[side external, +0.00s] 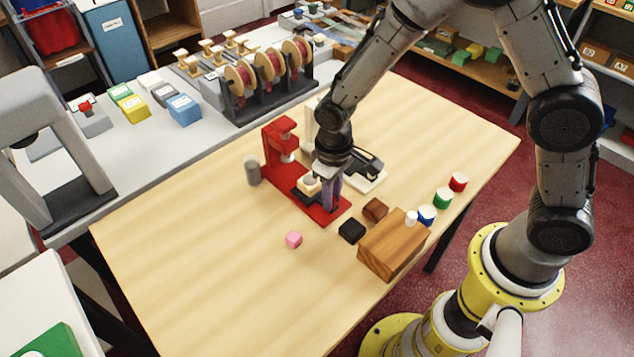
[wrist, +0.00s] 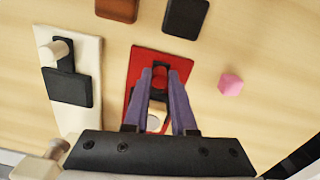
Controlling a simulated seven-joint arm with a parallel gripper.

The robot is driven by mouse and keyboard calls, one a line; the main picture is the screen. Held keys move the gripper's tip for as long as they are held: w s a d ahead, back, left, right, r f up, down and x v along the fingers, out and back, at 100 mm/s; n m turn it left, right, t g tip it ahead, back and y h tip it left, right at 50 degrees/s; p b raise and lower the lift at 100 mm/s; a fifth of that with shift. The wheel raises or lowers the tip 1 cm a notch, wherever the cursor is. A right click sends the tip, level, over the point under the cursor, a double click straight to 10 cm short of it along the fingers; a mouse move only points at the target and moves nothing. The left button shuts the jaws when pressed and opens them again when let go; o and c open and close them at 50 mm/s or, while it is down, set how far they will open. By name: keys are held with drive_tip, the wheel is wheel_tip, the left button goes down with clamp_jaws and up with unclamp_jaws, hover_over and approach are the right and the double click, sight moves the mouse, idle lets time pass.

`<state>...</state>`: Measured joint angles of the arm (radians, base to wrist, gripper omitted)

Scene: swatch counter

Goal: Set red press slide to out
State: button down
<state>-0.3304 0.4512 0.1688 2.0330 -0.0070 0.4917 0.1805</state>
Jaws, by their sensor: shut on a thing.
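The red press (side external: 279,143) stands upright on the wooden table, with its red base plate (side external: 328,214) running toward the front right. Its slide (side external: 300,194) is black and carries a cream block (side external: 308,185) in front of the press column. My gripper (side external: 332,203) points down over the front part of the base plate. In the wrist view its purple fingers (wrist: 159,76) are closed around a small red knob (wrist: 160,80) above the red plate (wrist: 147,59). The cream block (wrist: 155,122) shows between the fingers, nearer the wrist. The fingers hide part of the slide.
A white press (wrist: 93,52) with a black slide (wrist: 66,86) stands beside the red one. Around are a pink cube (side external: 294,239), a black block (side external: 352,230), a brown block (side external: 375,209), a wooden block (side external: 385,252) and a grey cylinder (side external: 253,172). The left front table is clear.

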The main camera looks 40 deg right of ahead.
drive_tip(key=shift+s+r, duration=0.1)
drive_tip(key=shift+s, duration=0.25)
drive_tip(key=c, duration=0.7)
unclamp_jaws()
wheel_tip(320, 180, up, 14)
drive_tip(key=shift+f, duration=0.15)
